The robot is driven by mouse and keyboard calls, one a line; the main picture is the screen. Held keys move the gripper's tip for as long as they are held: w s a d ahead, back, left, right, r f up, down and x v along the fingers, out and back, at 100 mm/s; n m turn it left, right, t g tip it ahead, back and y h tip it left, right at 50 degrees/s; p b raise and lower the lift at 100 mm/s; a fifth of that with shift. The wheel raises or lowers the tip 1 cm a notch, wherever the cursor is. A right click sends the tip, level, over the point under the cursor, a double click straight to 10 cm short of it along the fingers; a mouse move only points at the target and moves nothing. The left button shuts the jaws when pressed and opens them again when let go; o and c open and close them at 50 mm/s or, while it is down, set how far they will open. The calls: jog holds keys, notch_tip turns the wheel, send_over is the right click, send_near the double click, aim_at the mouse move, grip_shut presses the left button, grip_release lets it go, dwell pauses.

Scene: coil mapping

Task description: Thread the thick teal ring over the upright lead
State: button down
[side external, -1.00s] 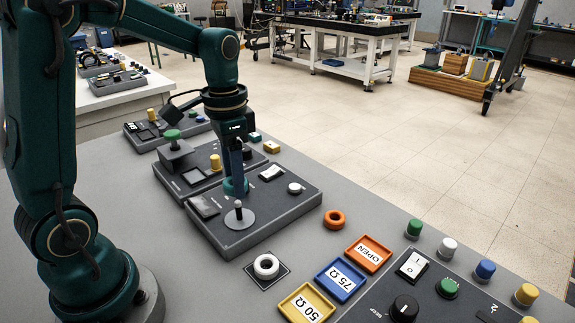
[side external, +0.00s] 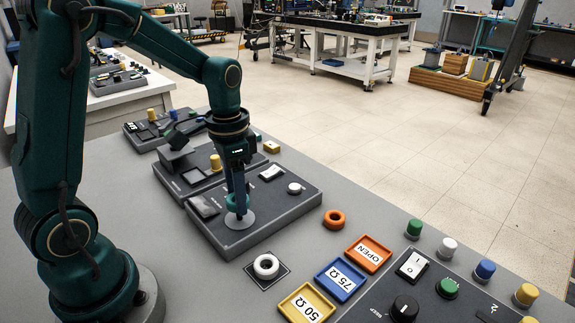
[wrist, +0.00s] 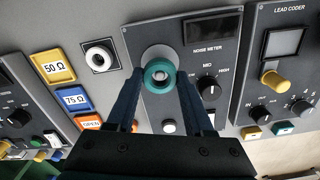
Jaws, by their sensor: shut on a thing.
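The thick teal ring (side external: 238,202) is clasped between the fingertips of my gripper (side external: 237,196), just above the round grey base (side external: 240,222) of the upright lead on the panel. The lead's shaft is hidden by the ring and fingers in the side view. The ring appears lined up with the lead, but I cannot tell how far it is down it.
An orange ring (side external: 333,219) lies on the grey table. A white ring (side external: 266,267) sits on a dark square. Yellow (side external: 306,303), blue (side external: 340,281) and orange (side external: 368,253) labelled trays stand nearby.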

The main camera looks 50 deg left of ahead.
jog(key=shift+f, duration=0.5)
dwell(1.2)
dwell(0.3)
grip_release()
jog(key=shift+r, duration=3.55)
